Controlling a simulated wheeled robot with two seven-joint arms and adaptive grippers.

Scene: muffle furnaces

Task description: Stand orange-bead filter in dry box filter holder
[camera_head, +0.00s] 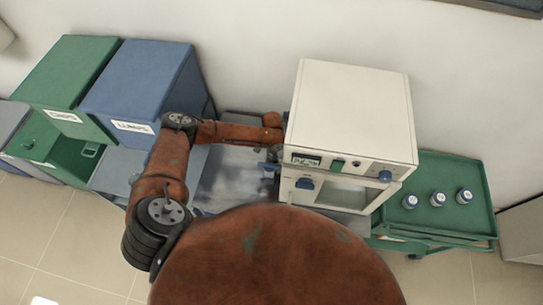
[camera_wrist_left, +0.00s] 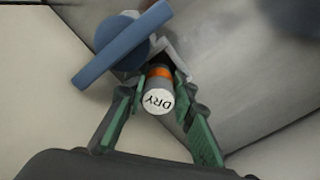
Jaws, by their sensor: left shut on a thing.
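The filter (camera_wrist_left: 158,98) has a white end cap marked DRY and an orange band, and shows in the left wrist view. My left gripper (camera_wrist_left: 156,92) is shut on it, with green-padded fingers on both sides. A grey bracket (camera_wrist_left: 172,50) lies just beyond the filter; whether they touch is unclear. A blue disc and bar (camera_wrist_left: 122,48) stand beside it. In the head view, my left gripper (camera_head: 272,160) is at the left side of the white furnace-like cabinet (camera_head: 350,110), partly hidden, and the filter cannot be made out. My right gripper is not in view.
Labelled green (camera_head: 68,75) and blue (camera_head: 145,80) boxes stand at the left. A grey metal surface (camera_head: 235,180) lies under my left arm. A green cart (camera_head: 440,175) at the right carries three small bottles (camera_head: 438,199).

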